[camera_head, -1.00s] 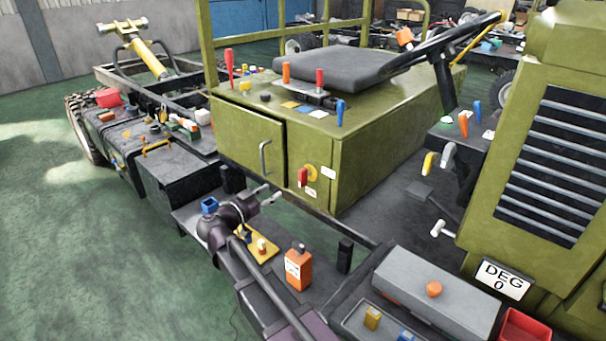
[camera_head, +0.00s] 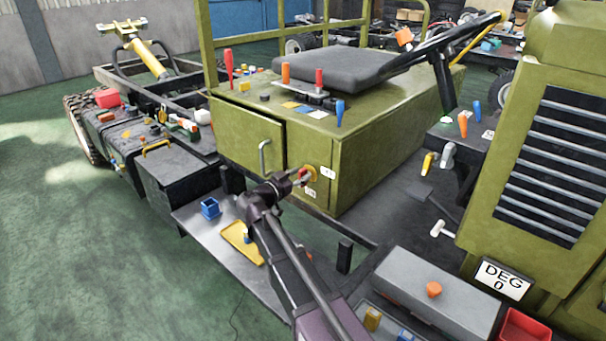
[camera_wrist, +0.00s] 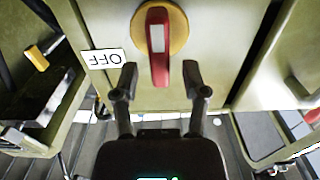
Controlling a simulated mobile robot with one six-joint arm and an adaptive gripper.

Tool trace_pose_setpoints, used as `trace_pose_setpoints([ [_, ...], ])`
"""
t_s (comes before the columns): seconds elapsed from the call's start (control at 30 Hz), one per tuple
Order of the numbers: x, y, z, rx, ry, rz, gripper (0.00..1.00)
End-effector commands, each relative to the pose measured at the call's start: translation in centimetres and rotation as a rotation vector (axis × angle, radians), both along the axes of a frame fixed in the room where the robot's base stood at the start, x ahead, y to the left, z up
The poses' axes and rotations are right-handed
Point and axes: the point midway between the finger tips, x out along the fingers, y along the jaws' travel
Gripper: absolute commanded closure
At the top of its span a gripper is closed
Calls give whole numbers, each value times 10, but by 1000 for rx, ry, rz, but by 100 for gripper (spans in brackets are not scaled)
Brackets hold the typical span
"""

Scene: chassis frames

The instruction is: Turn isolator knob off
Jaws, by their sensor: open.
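The isolator knob is a red handle (camera_wrist: 159,62) with a pale stripe on a yellow round plate (camera_wrist: 178,30), on the green cabinet's front. In the wrist view the handle points straight down. A white label reading OFF (camera_wrist: 103,58) appears upside down, left of the handle. My gripper (camera_wrist: 160,80) is open, with one finger on each side of the handle's lower end and visible gaps between. In the head view my gripper (camera_head: 297,180) is at the cabinet front and partly covers the red and yellow knob (camera_head: 312,172).
A cabinet door with a grey handle (camera_head: 263,157) is just left of my gripper. A black post (camera_head: 344,256) stands right of my arm. A grey box (camera_head: 440,290) is at lower right.

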Motion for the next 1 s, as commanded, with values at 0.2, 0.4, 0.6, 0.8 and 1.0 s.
trace_pose_setpoints([
  [0.2,9,-7,0,0,0,-1,43],
  [0.4,10,-8,0,0,0,0,43],
  [0.6,9,-7,0,0,0,0,70],
  [0.8,9,-7,0,0,0,0,100],
  [1.0,9,-9,0,-3,2,-3,100],
])
